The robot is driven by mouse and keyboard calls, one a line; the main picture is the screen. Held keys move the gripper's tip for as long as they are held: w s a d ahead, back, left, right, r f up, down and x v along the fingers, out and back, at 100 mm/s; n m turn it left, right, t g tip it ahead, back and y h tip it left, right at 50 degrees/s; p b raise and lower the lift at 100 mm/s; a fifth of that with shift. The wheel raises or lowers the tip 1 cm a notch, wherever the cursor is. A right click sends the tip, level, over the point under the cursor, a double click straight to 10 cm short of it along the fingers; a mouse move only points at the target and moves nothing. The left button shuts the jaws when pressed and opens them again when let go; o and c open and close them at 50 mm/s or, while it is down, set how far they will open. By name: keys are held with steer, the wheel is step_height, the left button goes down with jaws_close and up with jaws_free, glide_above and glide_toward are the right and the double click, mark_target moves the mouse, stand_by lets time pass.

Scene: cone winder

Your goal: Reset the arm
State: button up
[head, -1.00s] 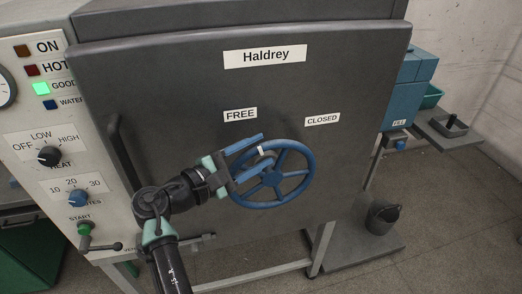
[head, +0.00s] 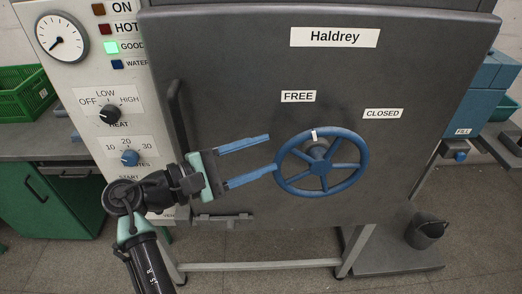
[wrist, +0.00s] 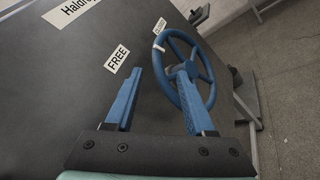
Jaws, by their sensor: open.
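My gripper (head: 272,157) is open and empty, its two blue fingers pointing right toward the blue handwheel (head: 321,187) on the dark door. In the head view the lower fingertip overlaps the wheel's left rim; I cannot tell whether it touches. The wrist view shows both fingers of my gripper (wrist: 155,85) spread apart, with the wheel (wrist: 208,68) beyond the right finger. The wheel's white mark (head: 314,134) is at the top of its rim, between the FREE label (head: 298,97) and the CLOSED label (head: 382,113).
The Haldrey door (head: 230,80) fills the middle, with a vertical handle (head: 178,125) at its left. A control panel (head: 85,95) with a lit green GOOD lamp (head: 111,47) stands left. A dark bucket (head: 427,232) sits low at right. Open floor lies in front.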

steer(key=w+r+m+t+y, duration=0.2)
steer(key=r+m+t+y, duration=0.2)
steer(key=r, duration=0.4)
steer(key=w+r+m+t+y, duration=0.25)
steer(key=r+t+y, duration=0.25)
steer(key=r, duration=0.3)
steer(key=s+r+m+t+y, duration=0.6)
steer(key=s+r+t, duration=0.4)
steer(key=s+r, duration=0.9)
step_height(320, 180, up, 3)
steer(key=shift+d+r+m, duration=0.1)
steer(key=shift+d+m, duration=0.1)
steer(key=shift+m, duration=0.25)
